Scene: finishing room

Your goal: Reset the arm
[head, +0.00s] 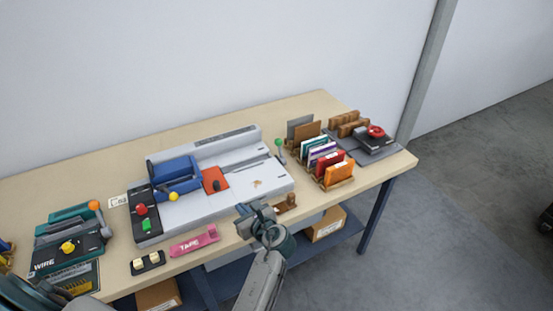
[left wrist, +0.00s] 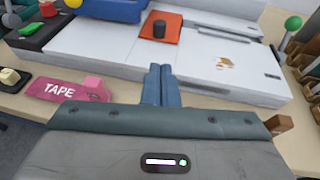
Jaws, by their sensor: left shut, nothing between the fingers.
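My left gripper (head: 246,209) is at the front edge of the workbench (head: 300,108), in front of the grey machine with a flat white bed (head: 225,208). In the left wrist view its two blue-grey fingers (left wrist: 159,84) are together with nothing between them, pointing toward the machine's bed. Whether the fingertips touch the bed is hard to tell. My right gripper does not show in either view.
A pink TAPE block (head: 194,242) and a black two-button box (head: 148,262) lie left of the gripper. The WIRE machine (head: 68,243) is at the far left. Card racks (head: 325,160) and a red-knobbed device (head: 376,132) stand right. Bare floor lies beyond the bench's right end.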

